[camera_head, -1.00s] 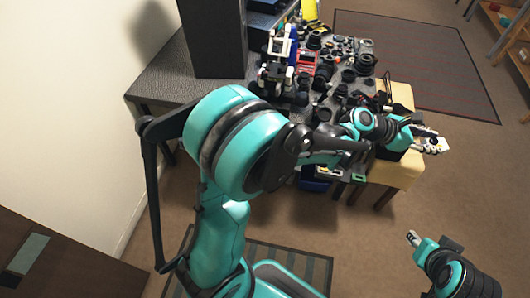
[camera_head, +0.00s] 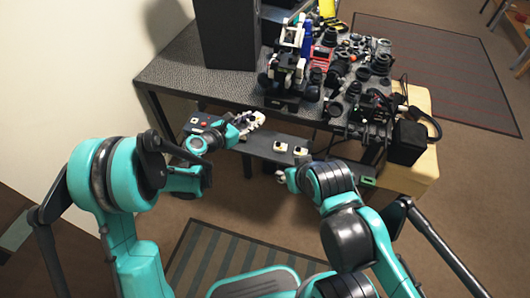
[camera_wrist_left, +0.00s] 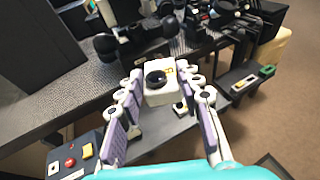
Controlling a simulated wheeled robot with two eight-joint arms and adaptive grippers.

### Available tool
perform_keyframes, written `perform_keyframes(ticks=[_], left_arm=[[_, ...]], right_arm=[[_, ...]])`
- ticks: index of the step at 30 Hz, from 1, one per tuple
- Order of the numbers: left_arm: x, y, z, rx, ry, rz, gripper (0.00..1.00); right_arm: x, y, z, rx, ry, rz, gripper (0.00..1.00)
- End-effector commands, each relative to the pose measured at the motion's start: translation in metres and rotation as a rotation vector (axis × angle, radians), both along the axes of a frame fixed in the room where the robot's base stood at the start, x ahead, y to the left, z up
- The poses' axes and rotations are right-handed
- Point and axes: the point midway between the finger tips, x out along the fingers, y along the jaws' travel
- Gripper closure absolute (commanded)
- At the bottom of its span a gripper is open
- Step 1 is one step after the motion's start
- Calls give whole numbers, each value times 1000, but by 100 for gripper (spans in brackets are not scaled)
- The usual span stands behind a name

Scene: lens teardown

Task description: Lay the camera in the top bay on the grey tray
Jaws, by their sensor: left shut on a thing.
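My left gripper (camera_head: 250,122) is shut on a small white camera (camera_wrist_left: 157,84) with a round black lens, held between its padded fingers (camera_wrist_left: 165,88). In the head view the camera is a small pale shape (camera_head: 258,117), partly hidden by the fingers. It is in front of the table edge, near a long dark grey tray-like ledge (camera_head: 262,150). Two small white and dark objects (camera_head: 281,147) sit on this ledge; I cannot make out its bays. My right gripper (camera_head: 283,177) is just in front of the ledge, too small to tell if open.
A control box with a red button (camera_head: 203,124) is left of the ledge. The table (camera_head: 185,72) holds a tall dark case (camera_head: 228,35) and many lenses and camera parts.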

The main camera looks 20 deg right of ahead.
Motion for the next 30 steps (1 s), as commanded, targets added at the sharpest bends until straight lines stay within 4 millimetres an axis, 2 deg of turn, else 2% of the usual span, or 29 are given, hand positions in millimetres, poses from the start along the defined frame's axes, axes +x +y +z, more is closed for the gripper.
perform_keyframes(ticks=[1, 3, 6, 9, 14, 23, 27, 30], left_arm=[[-1, -5, -41, 0, 0, -5, 95], [-4, -9, -77, -1, 0, -10, 95], [-10, -14, -117, -1, 0, -16, 95], [-14, -15, -141, -1, 0, -18, 95], [-12, -19, -154, -1, -1, -20, 95], [27, -32, -175, -1, -1, -20, 95], [56, -42, -203, -1, -1, -20, 95], [74, -48, -215, -1, -1, -20, 95]], right_arm=[[0, 0, -19, 0, 0, 0, 59], [0, 0, -31, 0, 0, 0, 59], [0, 0, -43, 0, 0, 0, 59], [0, 0, -49, 0, 0, 0, 59], [0, 0, -43, 0, 0, 0, 59], [0, 0, 2, 0, 0, 0, 59], [0, 0, -19, 0, 0, 0, 59], [0, 0, -26, 0, 0, 0, 59]])
